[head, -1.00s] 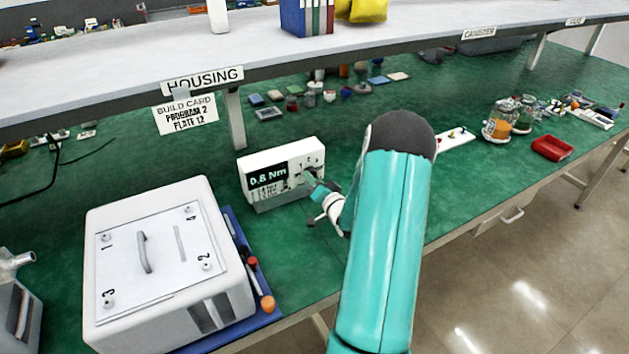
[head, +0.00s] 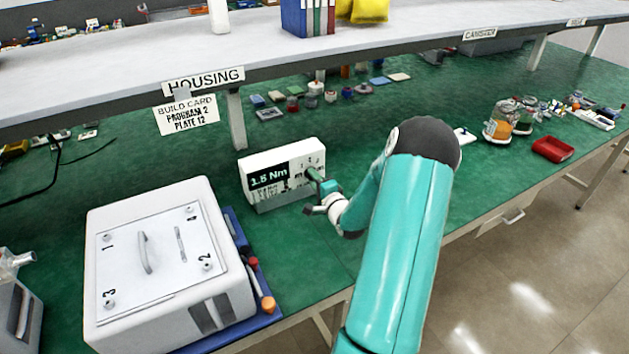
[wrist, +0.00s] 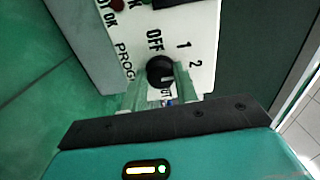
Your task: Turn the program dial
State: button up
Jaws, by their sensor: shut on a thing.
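The white controller box (head: 262,193) stands on the green bench, and its display (head: 268,176) appears to read 1.6 Nm. In the wrist view, its black program dial (wrist: 160,71) sits between the green fingers of my gripper (wrist: 161,86), which is shut on it. The labels OFF, 1 and 2 run around the dial. A small pale mark shows on the dial, but I cannot tell exactly which label it points to. In the head view my gripper (head: 318,180) reaches the right end of the box front; the dial is hidden there.
A build card (head: 187,115) under the shelf reads PROGRAM 2, PLATE 12. A white housing with a numbered plate (head: 130,280) stands at front left, with screwdrivers (head: 261,285) beside it. The shelf edge (head: 350,62) runs overhead.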

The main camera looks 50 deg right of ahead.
jog(key=shift+m, duration=0.3)
jog(key=o, duration=1)
jog(key=shift+c, duration=0.2)
jog(key=v, duration=1.4)
jog(key=shift+w+r, duration=0.1)
